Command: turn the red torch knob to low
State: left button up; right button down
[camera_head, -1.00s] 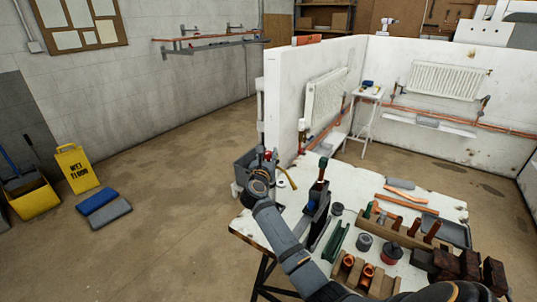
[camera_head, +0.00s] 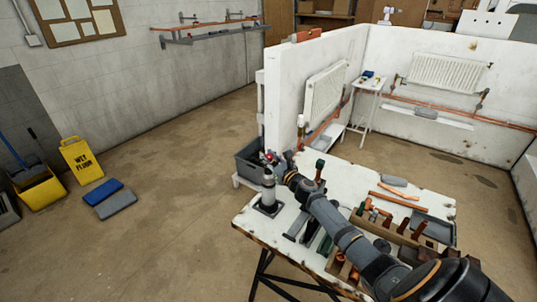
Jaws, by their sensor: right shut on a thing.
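The torch (camera_head: 267,198) stands upright on a dark square base at the left end of the white workbench (camera_head: 250,224). It is a grey cylinder with a paler top. Its red knob (camera_head: 270,157) shows as a small red patch at the top. My right gripper (camera_head: 279,168) reaches in from the lower right and is shut at the top of the torch, by the red knob. The fingers are small and partly merge with the torch head, so the knob's setting cannot be read. My left gripper is not in view.
A green-topped tool (camera_head: 320,168) stands just right of my right wrist. A dark grey bin (camera_head: 249,160) is behind the torch. Copper pipes (camera_head: 396,197), a wooden rack and a grey tray (camera_head: 432,228) crowd the bench's right side.

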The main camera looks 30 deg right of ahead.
jog(key=n+y, duration=0.1)
jog(key=y+b, duration=0.1)
jog(key=shift+f+n+y, duration=0.2)
jog(key=shift+n+y, duration=0.2)
jog(key=shift+r+n+g+y+b, duration=0.1)
jog(key=shift+n+g+y+b, duration=0.2)
jog(key=shift+n+y+b, duration=0.35)
jog(key=shift+y, duration=0.25)
jog(key=c, duration=1)
grip_release()
jog(key=shift+s, duration=0.2)
jog(key=v, duration=0.7)
jog(key=shift+d, duration=0.1)
